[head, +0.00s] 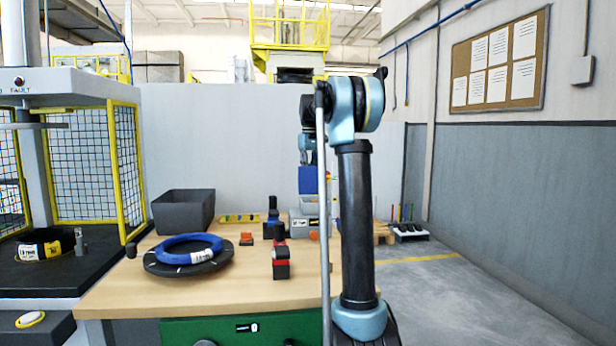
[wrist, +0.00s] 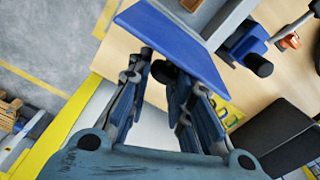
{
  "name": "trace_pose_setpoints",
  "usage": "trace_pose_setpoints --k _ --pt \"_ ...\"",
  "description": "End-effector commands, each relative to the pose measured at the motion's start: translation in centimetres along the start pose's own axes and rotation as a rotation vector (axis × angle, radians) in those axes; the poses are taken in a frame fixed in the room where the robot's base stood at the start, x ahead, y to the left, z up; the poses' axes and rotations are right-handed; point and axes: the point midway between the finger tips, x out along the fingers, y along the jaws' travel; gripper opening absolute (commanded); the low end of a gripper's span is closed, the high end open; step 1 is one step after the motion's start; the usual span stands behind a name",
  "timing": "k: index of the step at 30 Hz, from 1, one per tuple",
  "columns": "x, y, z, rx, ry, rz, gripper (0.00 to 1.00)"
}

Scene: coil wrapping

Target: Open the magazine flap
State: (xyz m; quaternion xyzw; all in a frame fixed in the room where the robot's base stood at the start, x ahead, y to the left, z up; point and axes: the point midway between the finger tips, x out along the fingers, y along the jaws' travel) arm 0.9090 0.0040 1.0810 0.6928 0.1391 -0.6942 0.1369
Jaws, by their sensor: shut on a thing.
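The magazine flap is a flat blue panel (wrist: 178,42), seen large in the wrist view, beside the grey magazine body (wrist: 208,14). In the head view the blue flap (head: 308,181) shows above the grey magazine (head: 302,226) on the bench, partly hidden by my arm. My gripper (wrist: 154,62) has its dark fingertips at the flap's near edge and is shut on it. The exact contact is partly hidden by the fingers. In the head view the gripper is mostly behind my arm.
The wooden bench (head: 135,300) holds a dark bin (head: 183,212), a blue coil (head: 187,250) on a black disc, and a red-and-black tool (head: 281,262). A caged press (head: 85,160) stands at left. Open floor (head: 440,290) lies right.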

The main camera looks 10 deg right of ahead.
Motion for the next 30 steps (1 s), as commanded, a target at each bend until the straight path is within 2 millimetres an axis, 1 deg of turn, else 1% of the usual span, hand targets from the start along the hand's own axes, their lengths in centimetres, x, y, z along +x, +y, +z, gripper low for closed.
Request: trace_pose_setpoints --k 1,8,9,11,19,22,26,30 --pt "-0.2 0.7 0.3 0.007 -0.003 0.011 0.0" --pt "-0.3 0.7 0.3 0.007 -0.002 0.011 0.0" --pt "-0.3 0.7 0.3 0.007 -0.003 0.012 0.29" --pt "-0.3 0.7 0.3 0.006 -0.003 0.011 0.41" --pt "-0.2 0.2 0.1 0.002 -0.002 0.007 0.41" --pt "-0.7 0.1 0.0 0.0 -0.002 0.007 0.41" --pt "-2.2 0.1 0.0 0.0 -0.002 0.006 0.41" --pt "-4.6 0.1 0.0 0.0 -0.002 0.007 0.41"
